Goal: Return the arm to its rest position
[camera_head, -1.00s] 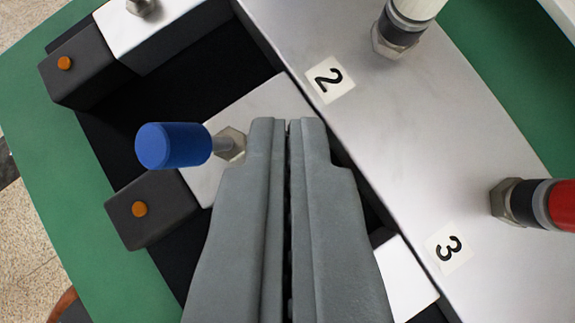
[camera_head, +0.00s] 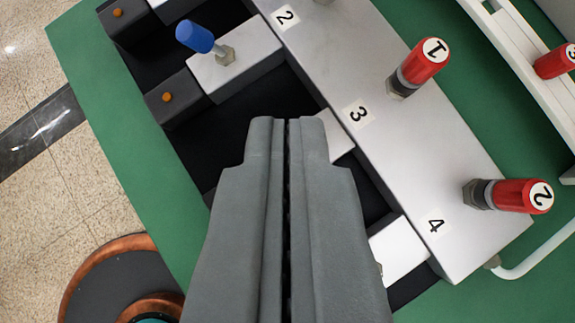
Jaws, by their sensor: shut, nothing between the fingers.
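My gripper (camera_head: 287,122) is shut and empty, its two grey fingers pressed together in the lower middle of the view. It is above a fixture with a silver bar (camera_head: 385,130) marked 2, 3 and 4. A blue-handled pin (camera_head: 195,37) stands on a silver block to the upper left, apart from the fingers. The fingers hide part of the dark slots and a silver block below them.
A red cap numbered 1 (camera_head: 425,60) and a red cap numbered 2 (camera_head: 525,196) stick up from the bar. A white rack (camera_head: 530,70) is at upper right. The green table (camera_head: 110,110) ends at left above the speckled floor (camera_head: 50,190). A copper-rimmed round thing (camera_head: 85,275) is at lower left.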

